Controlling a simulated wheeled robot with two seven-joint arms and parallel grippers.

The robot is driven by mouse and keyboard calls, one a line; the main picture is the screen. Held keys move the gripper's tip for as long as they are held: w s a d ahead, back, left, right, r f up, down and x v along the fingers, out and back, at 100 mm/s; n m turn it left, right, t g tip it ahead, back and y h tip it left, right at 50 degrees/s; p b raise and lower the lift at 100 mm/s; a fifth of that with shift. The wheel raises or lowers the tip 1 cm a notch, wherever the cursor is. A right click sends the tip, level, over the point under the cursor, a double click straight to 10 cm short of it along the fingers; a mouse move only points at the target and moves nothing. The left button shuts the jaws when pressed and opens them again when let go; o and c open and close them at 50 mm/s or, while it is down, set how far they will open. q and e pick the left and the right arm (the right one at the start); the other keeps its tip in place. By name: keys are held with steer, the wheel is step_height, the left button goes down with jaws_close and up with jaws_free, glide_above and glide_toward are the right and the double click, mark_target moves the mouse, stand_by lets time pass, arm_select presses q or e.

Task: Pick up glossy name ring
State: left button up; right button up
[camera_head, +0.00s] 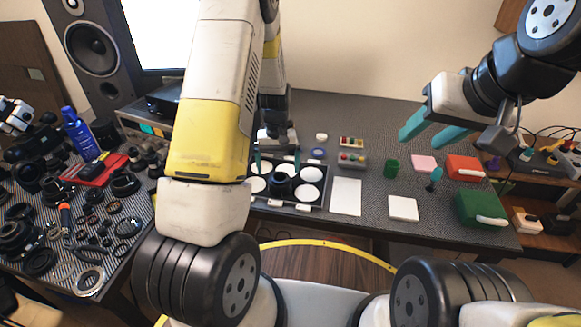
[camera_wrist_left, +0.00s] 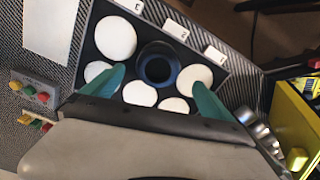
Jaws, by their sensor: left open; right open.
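A dark lens barrel (camera_head: 281,186) stands upright in the black tray (camera_head: 292,207) among white round pads. In the left wrist view the barrel (camera_wrist_left: 157,66) shows a dark opening inside a blue-tinted rim. I cannot make out a separate glossy name ring on it. My left gripper (camera_head: 277,159) is open above the tray. In the left wrist view its teal fingers (camera_wrist_left: 158,79) are spread on either side of the barrel's near side, with nothing between them gripped. My right gripper (camera_head: 421,141) is open and empty, above the right part of the table.
Small blocks with coloured knobs (camera_head: 352,160), a white sheet (camera_head: 346,197) and a white pad (camera_head: 404,208) lie right of the tray. The left bench holds many dark rings and a silver ring (camera_head: 88,281).

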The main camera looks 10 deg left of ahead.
mark_target(280, 180)
arm_select(q)
steer(key=f, duration=0.6)
steer(key=shift+d+f, duration=0.25)
steer(key=shift+f, duration=0.05)
steer(key=c, duration=1.5)
steer(key=shift+o, duration=0.2)
steer(key=shift+r, duration=0.15)
